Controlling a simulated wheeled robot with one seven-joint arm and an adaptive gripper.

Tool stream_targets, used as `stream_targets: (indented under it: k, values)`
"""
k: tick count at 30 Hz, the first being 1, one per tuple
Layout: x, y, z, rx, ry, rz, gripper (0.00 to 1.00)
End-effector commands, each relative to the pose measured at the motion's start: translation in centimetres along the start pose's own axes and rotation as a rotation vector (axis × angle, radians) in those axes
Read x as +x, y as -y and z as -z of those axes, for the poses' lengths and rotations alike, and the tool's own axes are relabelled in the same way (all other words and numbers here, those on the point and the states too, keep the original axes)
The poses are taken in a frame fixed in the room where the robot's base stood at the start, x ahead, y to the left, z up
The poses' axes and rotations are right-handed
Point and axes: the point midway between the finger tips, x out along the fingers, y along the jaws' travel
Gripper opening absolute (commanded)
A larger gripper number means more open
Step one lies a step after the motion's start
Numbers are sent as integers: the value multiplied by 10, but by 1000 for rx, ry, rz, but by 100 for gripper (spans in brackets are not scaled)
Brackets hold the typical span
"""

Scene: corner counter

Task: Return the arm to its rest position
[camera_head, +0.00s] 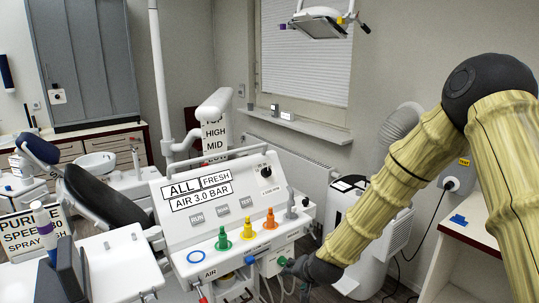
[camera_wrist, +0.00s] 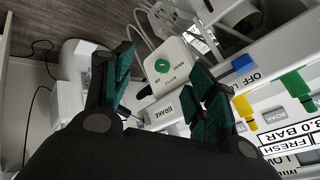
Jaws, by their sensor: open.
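My arm, covered in a yellow bamboo-like sleeve, reaches from the right side down to the lower middle in the head view. My gripper (camera_head: 296,266) is at the lower right front of the white control panel (camera_head: 174,240), small and partly hidden there. In the wrist view my gripper (camera_wrist: 162,75) is open, with two dark fingers and green pads spread apart. Between them in the picture is a white box with a round green button (camera_wrist: 162,66). I see nothing held. I cannot tell whether a finger touches the box.
The panel carries green (camera_head: 223,239), yellow (camera_head: 246,228) and orange (camera_head: 270,219) knobs. A white machine (camera_head: 397,230) stands behind my arm. A counter with a blue item (camera_head: 459,220) is at right. A dental chair (camera_head: 105,195) is at left. A lamp (camera_head: 319,24) hangs above.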

Motion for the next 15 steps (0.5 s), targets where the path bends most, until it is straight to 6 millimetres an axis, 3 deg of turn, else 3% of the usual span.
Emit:
stream_targets:
  k: [1, 8, 15]
  values:
    - [6, -22, -22, -19, 25, -29, 57]
    - [15, -120, -112, -115, 135, -143, 57]
    - [-3, -218, -208, -219, 270, -250, 57]
